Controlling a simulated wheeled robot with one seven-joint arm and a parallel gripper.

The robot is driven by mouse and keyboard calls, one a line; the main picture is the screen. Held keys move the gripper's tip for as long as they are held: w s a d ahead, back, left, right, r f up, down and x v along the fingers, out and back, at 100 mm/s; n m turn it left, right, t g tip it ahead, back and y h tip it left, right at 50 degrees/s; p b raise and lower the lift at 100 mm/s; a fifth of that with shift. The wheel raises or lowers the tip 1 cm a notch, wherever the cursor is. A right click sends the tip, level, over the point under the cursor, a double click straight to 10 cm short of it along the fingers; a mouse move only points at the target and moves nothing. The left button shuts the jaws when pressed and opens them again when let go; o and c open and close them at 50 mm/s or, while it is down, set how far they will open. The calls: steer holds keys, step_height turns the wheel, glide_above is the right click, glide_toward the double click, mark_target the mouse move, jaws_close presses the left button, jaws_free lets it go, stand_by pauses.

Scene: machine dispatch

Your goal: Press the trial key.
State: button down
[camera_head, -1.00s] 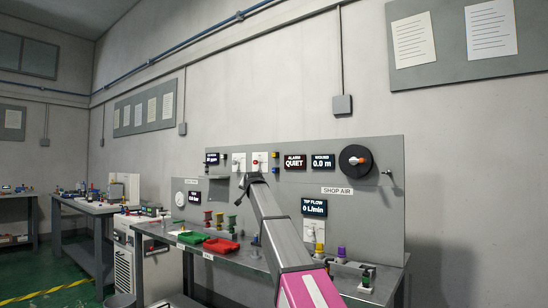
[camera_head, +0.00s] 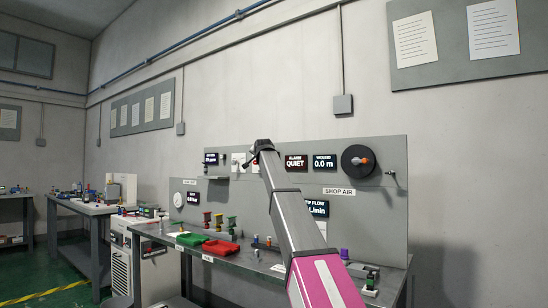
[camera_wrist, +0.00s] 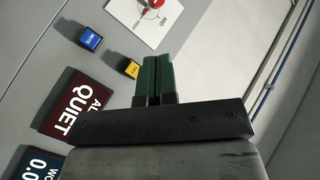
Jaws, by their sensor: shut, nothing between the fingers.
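A small yellow key (camera_wrist: 129,68) with short dark lettering, too small to read surely, sits on the grey panel in the wrist view. A blue key labelled MUTE (camera_wrist: 88,38) is up and to its left. My gripper (camera_wrist: 158,58) is shut and empty; its green fingers are pressed together just right of the yellow key, beside it in the picture. Whether the fingertips touch the panel cannot be told. In the head view my gripper (camera_head: 248,162) is up at the panel, and my arm hides the keys.
The ALARM QUIET display (camera_wrist: 82,108) is near the keys, and a white plate with a red knob (camera_wrist: 153,5) is above. In the head view, a cable reel (camera_head: 358,161) is on the panel's right. Red tray (camera_head: 221,247) and small fittings stand on the bench.

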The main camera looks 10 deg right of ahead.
steer(key=w+d, duration=0.6)
steer(key=shift+w, duration=0.25)
steer(key=shift+w, duration=0.1)
stand_by(2.1)
steer(key=shift+w+d, duration=0.2)
steer(key=shift+d, duration=0.05)
steer(key=shift+w+d, duration=0.35)
steer(key=shift+w, duration=0.05)
stand_by(1.1)
steer(key=shift+s+a, duration=0.65)
steer(key=shift+s, duration=0.05)
stand_by(0.3)
steer(key=shift+s+a, duration=1.7)
steer(key=shift+s, duration=0.15)
